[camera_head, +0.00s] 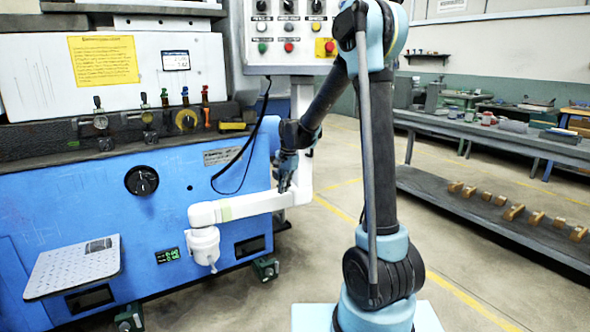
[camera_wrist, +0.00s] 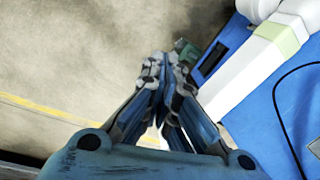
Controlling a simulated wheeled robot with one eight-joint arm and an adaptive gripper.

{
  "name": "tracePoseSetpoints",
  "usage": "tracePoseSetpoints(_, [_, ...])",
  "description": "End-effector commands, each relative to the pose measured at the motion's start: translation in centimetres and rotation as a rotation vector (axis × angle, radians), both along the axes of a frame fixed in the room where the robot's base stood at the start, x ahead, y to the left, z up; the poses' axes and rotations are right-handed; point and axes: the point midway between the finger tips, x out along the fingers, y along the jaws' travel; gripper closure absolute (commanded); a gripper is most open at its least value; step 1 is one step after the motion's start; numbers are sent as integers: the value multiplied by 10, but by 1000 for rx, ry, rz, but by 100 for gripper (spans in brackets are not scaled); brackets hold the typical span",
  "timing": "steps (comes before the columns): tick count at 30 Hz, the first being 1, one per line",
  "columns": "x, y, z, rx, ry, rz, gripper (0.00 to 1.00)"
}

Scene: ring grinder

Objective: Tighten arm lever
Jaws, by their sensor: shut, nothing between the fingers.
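A white support arm (camera_head: 245,206) runs along the front of the blue machine, from the control-panel post to a white cylindrical joint (camera_head: 203,243). My gripper (camera_head: 286,187) is near the right end of the arm, right of and higher in the picture than the lever. In the wrist view, my gripper (camera_wrist: 163,62) is shut and empty, pointing down, with the white arm (camera_wrist: 250,72) just to its right. I cannot tell whether the fingers touch the arm. The lever does not show clearly in the wrist view.
The blue grinder (camera_head: 100,195) fills the left, with a metal tray (camera_head: 75,270) and a black knob (camera_head: 141,180) on its front. The control panel (camera_head: 290,30) hangs above my gripper, with a black cable (camera_head: 243,152) below. A workbench (camera_head: 490,130) stands at right; floor between is clear.

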Motion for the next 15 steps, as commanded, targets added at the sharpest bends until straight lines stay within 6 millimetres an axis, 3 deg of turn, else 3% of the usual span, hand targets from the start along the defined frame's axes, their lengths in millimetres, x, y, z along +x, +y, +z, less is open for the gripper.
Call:
tracePoseSetpoints(6, [-40,-45,31,-18,-27,79,100])
tracePoseSetpoints(15, [-99,-99,58,-47,-62,195,100])
